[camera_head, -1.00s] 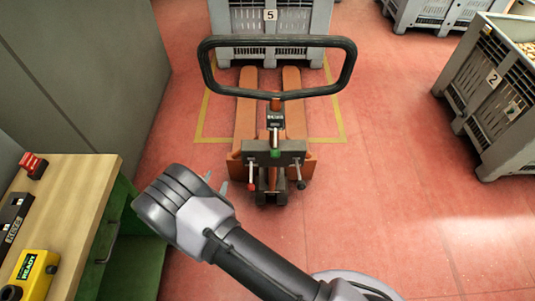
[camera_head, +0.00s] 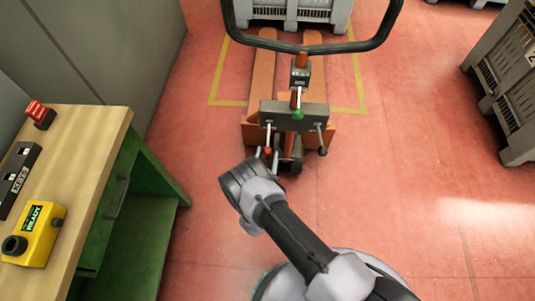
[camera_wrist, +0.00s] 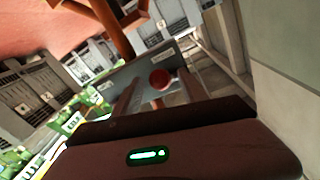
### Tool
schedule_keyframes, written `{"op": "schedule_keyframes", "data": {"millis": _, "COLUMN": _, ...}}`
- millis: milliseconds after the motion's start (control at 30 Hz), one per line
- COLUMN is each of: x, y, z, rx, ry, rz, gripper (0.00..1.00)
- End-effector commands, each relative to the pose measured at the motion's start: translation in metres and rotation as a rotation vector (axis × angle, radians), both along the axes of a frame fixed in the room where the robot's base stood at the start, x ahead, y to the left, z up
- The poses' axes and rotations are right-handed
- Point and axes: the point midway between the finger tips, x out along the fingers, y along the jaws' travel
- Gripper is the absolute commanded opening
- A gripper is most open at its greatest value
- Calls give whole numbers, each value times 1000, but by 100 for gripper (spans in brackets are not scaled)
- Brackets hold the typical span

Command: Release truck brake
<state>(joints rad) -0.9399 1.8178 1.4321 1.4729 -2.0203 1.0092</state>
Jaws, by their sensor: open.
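The orange pallet truck (camera_head: 262,85) stands ahead with a dark control plate (camera_head: 280,115) below its black handle loop (camera_head: 300,47). A lever with a red knob (camera_head: 268,150) hangs at the plate's left, a green knob (camera_head: 298,114) is in the middle, and a black knob (camera_head: 323,151) is at the right. My gripper (camera_head: 267,157) is open at the red knob. In the wrist view, the red knob (camera_wrist: 160,79) shows between the two fingers of my gripper (camera_wrist: 158,90). I cannot tell whether they touch it. Labels on the plate are too blurred to read.
A wooden-topped bench (camera_head: 85,165) with a green cabinet stands at the left, carrying a yellow box (camera_head: 35,235) marked READY. A grey crate (camera_head: 290,12) is behind the truck, another (camera_head: 515,90) at the right. The red floor at right is clear.

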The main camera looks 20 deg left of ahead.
Motion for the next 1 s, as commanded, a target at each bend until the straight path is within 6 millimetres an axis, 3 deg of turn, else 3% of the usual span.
{"op": "schedule_keyframes", "data": {"millis": 200, "x": 21, "y": 3, "z": 0, "rx": 0, "ry": -1, "rz": 1, "gripper": 50}}
{"op": "schedule_keyframes", "data": {"millis": 467, "x": 22, "y": 4, "z": 1, "rx": -1, "ry": 0, "rz": 1, "gripper": 50}}
{"op": "schedule_keyframes", "data": {"millis": 700, "x": 22, "y": 4, "z": 1, "rx": 0, "ry": 0, "rz": 0, "gripper": 3}}
{"op": "schedule_keyframes", "data": {"millis": 1000, "x": 22, "y": 4, "z": 1, "rx": 0, "ry": 1, "rz": 0, "gripper": 0}}
